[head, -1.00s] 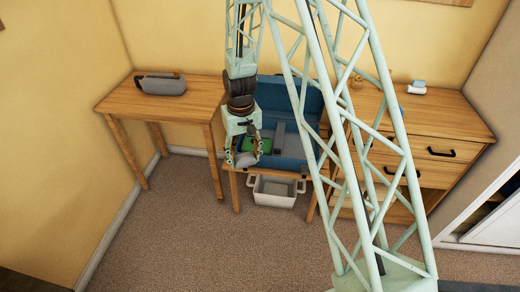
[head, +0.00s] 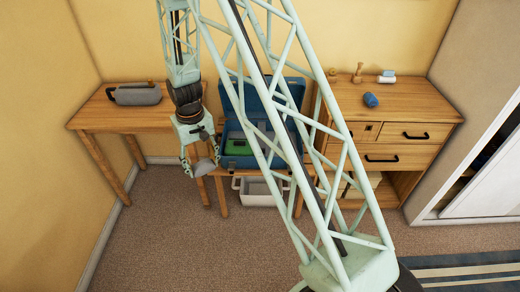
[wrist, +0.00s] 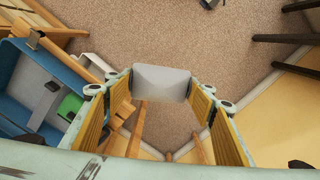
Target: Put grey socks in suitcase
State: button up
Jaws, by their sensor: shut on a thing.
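My gripper (head: 203,168) is shut on a grey bundle, the grey socks (wrist: 162,82), which sits between both fingertips in the wrist view. The socks also show as a small grey shape in the head view (head: 204,167). The blue suitcase (head: 232,98) stands open on a low wooden table, its lid raised at the back. My gripper is in the air just left of the suitcase, clear of its rim. The suitcase shows at the left of the wrist view (wrist: 12,78), with a green item (wrist: 70,105) and grey parts inside. My arm hides some of the suitcase in the head view.
A side table (head: 90,117) at left bears a grey bag (head: 136,95). A white basket (head: 258,191) sits below the suitcase. The wooden drawer chest (head: 420,100) at right bears a blue roll (head: 370,100) and small items. The carpet in front is clear.

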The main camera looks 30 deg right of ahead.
jog(key=w+d+f+m+b, duration=0.1)
jog(key=w+d+f+m, duration=0.3)
jog(key=d, duration=0.8)
jog(key=w+d+f+m+b, duration=0.2)
jog(key=w+d+f+m, duration=0.3)
jog(key=d+m, duration=0.3)
jog(key=w+d+f+m+b, duration=0.2)
jog(key=w+d+f+m, duration=0.3)
jog(key=d, duration=1)
jog(key=shift+d+m, duration=0.3)
jog(key=shift+m, duration=0.3)
jog(key=d+f+m+b, duration=0.1)
jog(key=d+f+m, duration=0.1)
jog(key=d, duration=0.5)
jog(key=s+d+f+m, duration=0.1)
jog(key=d+m, duration=0.3)
jog(key=d, duration=0.4)
jog(key=shift+f+m+b, duration=0.35)
jog(key=shift+f+m, duration=0.05)
jog(key=shift+f, duration=0.5)
jog(key=shift+f+b, duration=0.65)
jog(key=shift+f, duration=2.45)
